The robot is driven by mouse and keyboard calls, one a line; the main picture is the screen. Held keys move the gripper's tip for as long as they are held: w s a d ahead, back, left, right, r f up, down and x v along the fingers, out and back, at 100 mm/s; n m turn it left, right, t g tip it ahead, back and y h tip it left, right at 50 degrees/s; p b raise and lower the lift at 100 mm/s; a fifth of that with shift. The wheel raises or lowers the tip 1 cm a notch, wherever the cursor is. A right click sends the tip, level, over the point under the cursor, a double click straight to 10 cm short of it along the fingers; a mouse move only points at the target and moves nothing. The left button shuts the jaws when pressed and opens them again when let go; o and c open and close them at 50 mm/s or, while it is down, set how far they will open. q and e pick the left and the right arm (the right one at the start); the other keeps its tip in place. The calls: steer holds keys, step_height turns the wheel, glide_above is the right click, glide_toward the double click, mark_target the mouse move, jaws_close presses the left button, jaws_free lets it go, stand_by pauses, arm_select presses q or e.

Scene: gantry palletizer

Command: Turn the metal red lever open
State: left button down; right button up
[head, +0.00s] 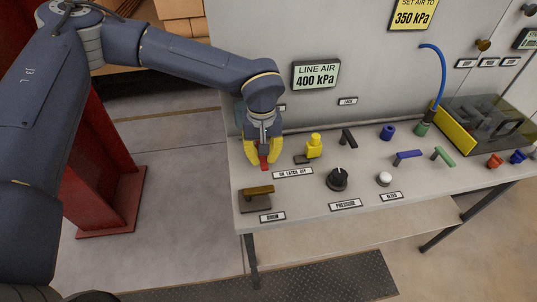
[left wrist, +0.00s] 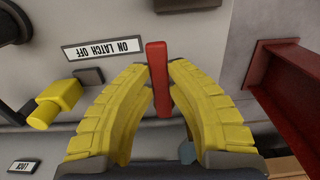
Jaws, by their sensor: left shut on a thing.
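The red lever (left wrist: 157,70) shows in the left wrist view, standing between the two yellow fingers of my left gripper (left wrist: 155,88). In the head view a small part of the red lever (head: 264,167) shows below the fingertips of my left gripper (head: 264,160). The gripper is shut on the lever at the left end of the panel table. The label "ON LATCH OFF" (head: 293,173) lies beside the lever. The lever's base is partly hidden by the fingers. My right gripper is not in view.
A yellow valve (head: 314,147) stands just right of the gripper. A brass-coloured drain handle (head: 258,190) is in front, and a black pressure knob (head: 338,178) is to the right. The wall with the "LINE AIR 400 kPa" display (head: 316,75) rises behind. A red post (head: 100,165) stands left.

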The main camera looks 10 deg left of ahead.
mark_target(262, 157)
arm_select(q)
steer(key=shift+s+f, duration=0.1)
stand_by(0.3)
steer(key=c, duration=1.3)
jaws_free()
step_height(262, 157, up, 12)
steer(key=shift+r, duration=0.1)
